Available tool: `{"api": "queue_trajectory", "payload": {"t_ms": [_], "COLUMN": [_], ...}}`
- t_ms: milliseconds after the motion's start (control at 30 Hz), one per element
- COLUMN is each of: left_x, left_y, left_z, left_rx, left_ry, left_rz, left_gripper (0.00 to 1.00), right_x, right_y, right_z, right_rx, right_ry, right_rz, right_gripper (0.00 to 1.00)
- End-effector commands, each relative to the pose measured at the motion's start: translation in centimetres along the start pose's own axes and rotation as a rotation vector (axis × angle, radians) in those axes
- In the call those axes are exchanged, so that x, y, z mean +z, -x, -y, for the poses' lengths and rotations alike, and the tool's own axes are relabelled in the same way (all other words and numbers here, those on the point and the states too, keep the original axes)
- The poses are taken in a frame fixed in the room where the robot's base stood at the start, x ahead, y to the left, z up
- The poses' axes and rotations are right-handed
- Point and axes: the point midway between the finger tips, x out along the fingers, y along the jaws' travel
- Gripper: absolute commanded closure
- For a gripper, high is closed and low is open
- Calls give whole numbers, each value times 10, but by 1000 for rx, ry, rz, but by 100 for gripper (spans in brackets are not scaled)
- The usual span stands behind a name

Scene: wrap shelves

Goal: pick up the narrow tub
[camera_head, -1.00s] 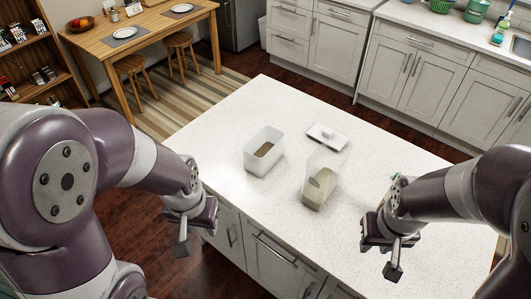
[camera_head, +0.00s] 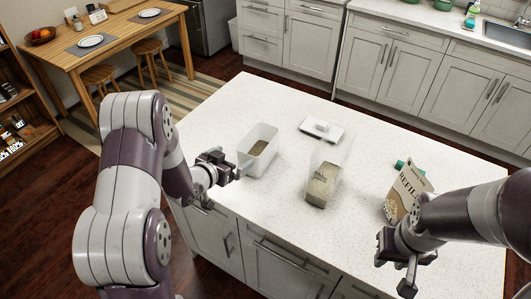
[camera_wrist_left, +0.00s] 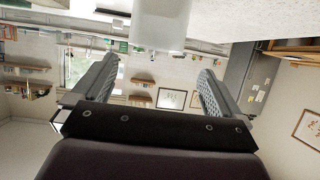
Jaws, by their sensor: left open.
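A white open tub (camera_head: 249,163), the likely narrow tub, stands upright on the island counter with brown grainy contents inside. My left gripper (camera_head: 238,172) is at its near left side, with the jaws open. Whether it touches the tub is unclear. In the left wrist view, my left gripper's fingers (camera_wrist_left: 157,78) are spread with nothing between them; a pale tub (camera_wrist_left: 160,22) shows beyond at the top. A clear tub (camera_head: 321,184) with pale contents stands to the right. My right gripper (camera_head: 405,268) hangs at the counter's front right; its jaw opening is unclear.
The white counter (camera_head: 290,215) is bare in front of the clear tub.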

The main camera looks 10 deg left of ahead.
Motion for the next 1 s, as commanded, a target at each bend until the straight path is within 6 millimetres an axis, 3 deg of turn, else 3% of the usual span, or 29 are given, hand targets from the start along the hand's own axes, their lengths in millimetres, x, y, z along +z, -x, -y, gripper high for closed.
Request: {"api": "queue_trajectory", "payload": {"t_ms": [300,700,933,967,1000], "left_x": [-10,-10,-10,-10,-10], "left_y": [-62,-120,-125,-125,-125], "left_z": [-2,-2,-2,-2,-2], "left_rx": [6,4,3,3,3], "left_ry": [5,7,7,7,6], "left_rz": [-28,-26,-27,-27,-27], "left_gripper": [0,0,0,3,16], "right_x": [-2,-4,-3,-3,-3], "right_y": [18,31,30,30,30], "right_z": [0,0,0,0,0], "right_rx": [0,0,0,0,0], "right_ry": [0,0,0,0,0], "right_rz": [0,0,0,1,1], "right_gripper": [66,66,66,66,66]}}
